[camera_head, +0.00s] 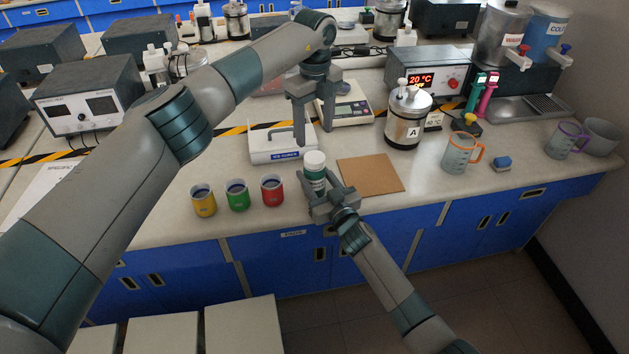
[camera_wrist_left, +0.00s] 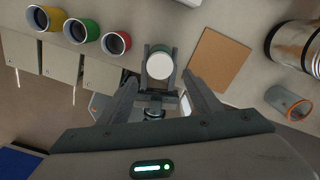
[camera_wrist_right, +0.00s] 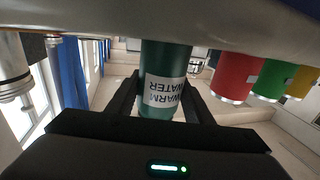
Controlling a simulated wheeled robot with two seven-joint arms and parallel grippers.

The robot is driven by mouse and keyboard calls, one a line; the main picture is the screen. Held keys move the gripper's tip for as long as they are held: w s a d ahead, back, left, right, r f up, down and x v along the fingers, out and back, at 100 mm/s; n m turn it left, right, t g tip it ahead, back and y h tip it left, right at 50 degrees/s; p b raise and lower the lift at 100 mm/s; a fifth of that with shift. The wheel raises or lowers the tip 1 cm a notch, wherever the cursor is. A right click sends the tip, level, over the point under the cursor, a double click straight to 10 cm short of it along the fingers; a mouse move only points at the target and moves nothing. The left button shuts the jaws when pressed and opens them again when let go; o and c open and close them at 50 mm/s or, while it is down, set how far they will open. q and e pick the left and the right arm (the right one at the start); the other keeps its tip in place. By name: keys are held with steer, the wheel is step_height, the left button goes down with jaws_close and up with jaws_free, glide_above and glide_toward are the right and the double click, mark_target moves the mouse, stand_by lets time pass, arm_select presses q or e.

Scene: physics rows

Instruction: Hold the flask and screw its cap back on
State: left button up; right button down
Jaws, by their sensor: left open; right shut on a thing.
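The flask (camera_head: 316,178) is green with a white label and stands upright near the table's front edge. The right wrist view shows its label reading "WARM WATER" on the green body (camera_wrist_right: 165,90). My right gripper (camera_head: 324,200) is shut around the flask's body. The white cap (camera_head: 314,160) sits on top of the flask; I cannot tell how tightly. In the left wrist view the cap is a white disc (camera_wrist_left: 160,66). My left gripper (camera_head: 313,133) is open and empty, pointing down above the cap, with its fingers apart from it.
Yellow (camera_head: 204,200), green (camera_head: 238,194) and red (camera_head: 272,190) cups stand left of the flask. A cork mat (camera_head: 370,175) lies bare to the right. A white device (camera_head: 282,146) is behind. A steel canister marked A (camera_head: 407,118) and an orange-handled mug (camera_head: 460,153) stand farther right.

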mark_target(315, 157)
arm_select(q)
steer(key=n, duration=0.3)
steer(key=shift+f, duration=0.15)
stand_by(0.4)
steer(key=shift+f, duration=3.85)
